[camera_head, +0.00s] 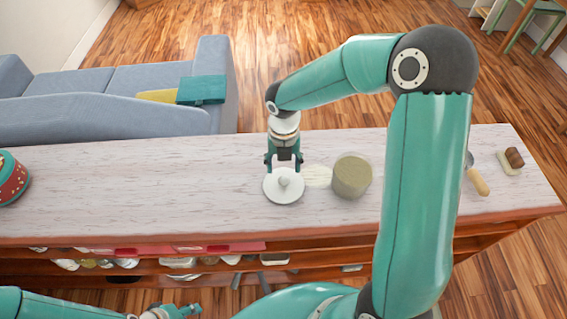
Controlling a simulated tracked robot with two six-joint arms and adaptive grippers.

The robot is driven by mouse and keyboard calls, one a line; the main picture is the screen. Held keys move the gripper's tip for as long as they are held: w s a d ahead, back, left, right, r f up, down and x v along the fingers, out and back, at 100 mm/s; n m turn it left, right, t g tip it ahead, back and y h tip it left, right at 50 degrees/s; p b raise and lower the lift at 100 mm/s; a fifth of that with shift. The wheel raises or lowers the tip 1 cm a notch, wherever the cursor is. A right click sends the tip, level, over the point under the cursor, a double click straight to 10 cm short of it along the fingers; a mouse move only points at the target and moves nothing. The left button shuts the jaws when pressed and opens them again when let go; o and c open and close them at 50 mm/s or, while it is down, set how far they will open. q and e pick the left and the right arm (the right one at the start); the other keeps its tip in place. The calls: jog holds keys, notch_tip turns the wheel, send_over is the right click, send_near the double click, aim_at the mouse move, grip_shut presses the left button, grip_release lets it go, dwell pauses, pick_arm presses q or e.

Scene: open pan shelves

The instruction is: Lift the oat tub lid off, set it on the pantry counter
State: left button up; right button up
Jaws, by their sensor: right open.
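The white round lid (284,195) with a small knob lies flat on the pantry counter (150,190), just left of the oat tub. The tub (351,180) is a beige-olive cylinder standing upright, and no lid shows on it. My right gripper (284,168) points down at the lid, fingers open and spread on either side of the knob's line. I cannot tell whether the fingertips touch the lid. My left gripper (180,311) is low at the bottom left edge, partly cut off, and its fingers are unclear.
A pale round patch (318,177) lies between lid and tub. A red patterned tin (9,179) stands at the far left. A wooden-handled tool (477,181) and a small brown-topped block (511,160) lie at the right. The counter left of the lid is clear. Filled shelves (130,252) are below.

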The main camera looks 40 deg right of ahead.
jog(key=shift+r+p, duration=0.7)
jog(key=shift+r, duration=0.25)
notch_tip(320, 180, up, 12)
dwell(0.4)
jog(key=shift+f, duration=0.1)
